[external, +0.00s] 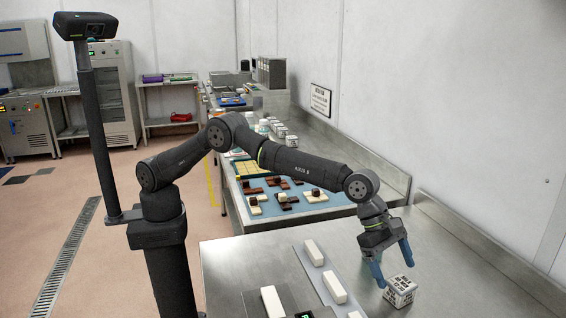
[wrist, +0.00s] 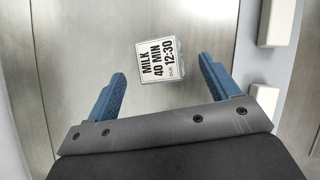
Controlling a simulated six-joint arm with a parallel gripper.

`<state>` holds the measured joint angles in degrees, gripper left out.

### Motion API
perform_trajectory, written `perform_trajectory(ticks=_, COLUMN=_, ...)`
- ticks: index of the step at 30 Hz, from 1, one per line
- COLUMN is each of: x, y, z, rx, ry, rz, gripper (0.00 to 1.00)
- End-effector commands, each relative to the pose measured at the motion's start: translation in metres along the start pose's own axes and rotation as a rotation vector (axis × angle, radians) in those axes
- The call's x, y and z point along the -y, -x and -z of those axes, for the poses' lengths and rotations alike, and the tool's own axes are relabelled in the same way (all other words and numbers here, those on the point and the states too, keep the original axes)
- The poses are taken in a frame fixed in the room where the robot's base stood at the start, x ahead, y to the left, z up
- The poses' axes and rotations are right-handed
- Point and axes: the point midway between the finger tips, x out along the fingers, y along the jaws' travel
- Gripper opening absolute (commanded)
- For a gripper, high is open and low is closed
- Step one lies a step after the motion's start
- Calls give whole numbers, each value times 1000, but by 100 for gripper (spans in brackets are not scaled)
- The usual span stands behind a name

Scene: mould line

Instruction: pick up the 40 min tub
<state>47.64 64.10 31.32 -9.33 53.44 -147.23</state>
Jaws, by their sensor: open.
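The 40 min tub (wrist: 159,60) is a small box whose white label reads "MILK 40 MIN DUE 12:30" in the wrist view. It stands on the steel table (external: 258,262) and also shows in the external view (external: 400,291), with black and white markings. My gripper (wrist: 163,75) is open, with a blue finger on either side. In the wrist view the tub lies between the lines of the fingers, around and just beyond their tips. In the external view my gripper (external: 393,264) is above and beside the tub. I cannot tell whether a finger touches it.
White blocks (external: 315,252) lie on a grey strip left of the tub, and two show at the right in the wrist view (wrist: 279,22). A blue mat (external: 312,200) with chocolate pieces lies on the bench behind. The steel right of the tub is clear up to the wall.

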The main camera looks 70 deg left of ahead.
Motion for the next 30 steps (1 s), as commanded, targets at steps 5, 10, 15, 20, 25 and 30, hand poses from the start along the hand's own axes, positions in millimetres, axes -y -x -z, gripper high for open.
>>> perform_trajectory(ticks=5, x=-1, y=-25, z=2, rx=0, ry=0, rz=1, gripper=81)
perform_trajectory(ticks=10, x=-1, y=-34, z=2, rx=1, ry=0, rz=0, gripper=81)
perform_trajectory(ticks=15, x=-1, y=-35, z=2, rx=1, ry=-1, rz=0, gripper=81)
perform_trajectory(ticks=20, x=-1, y=-35, z=2, rx=1, ry=-1, rz=0, gripper=63)
perform_trajectory(ticks=25, x=-1, y=-35, z=2, rx=1, ry=-1, rz=0, gripper=31)
perform_trajectory(ticks=30, x=-1, y=-34, z=2, rx=1, ry=-1, rz=0, gripper=30)
